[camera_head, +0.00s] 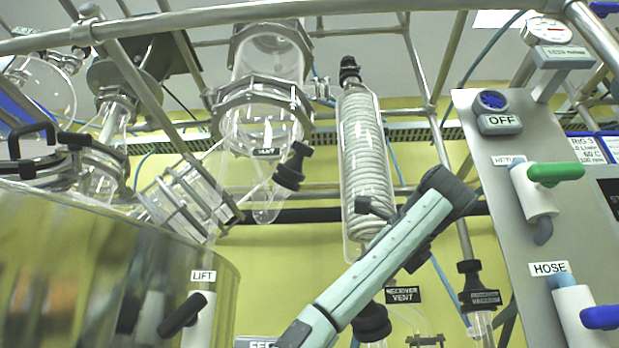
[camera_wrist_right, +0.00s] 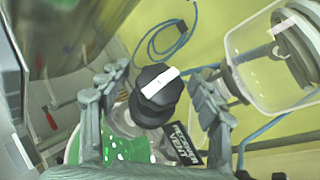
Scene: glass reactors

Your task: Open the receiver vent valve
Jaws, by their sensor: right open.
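The receiver vent valve's black knob (camera_wrist_right: 157,92) is in the middle of the right wrist view. A white bar crosses it on a diagonal. The black "RECEIVER VENT" label (camera_wrist_right: 185,145) sits just below and right of it, and also shows in the head view (camera_head: 404,295). My right gripper (camera_wrist_right: 156,80) is open, with one finger on each side of the knob. I cannot tell if either finger touches it. In the head view a teal arm link of mine crosses near the label; the knob and the jaws cannot be made out there. My left gripper is not in view.
A coiled glass condenser (camera_head: 362,165) stands behind my arm. A clear glass vessel (camera_wrist_right: 275,65) is close on the right in the wrist view. A grey panel (camera_head: 520,220) with green and blue handles stands at right. A metal vessel (camera_head: 90,270) fills the lower left.

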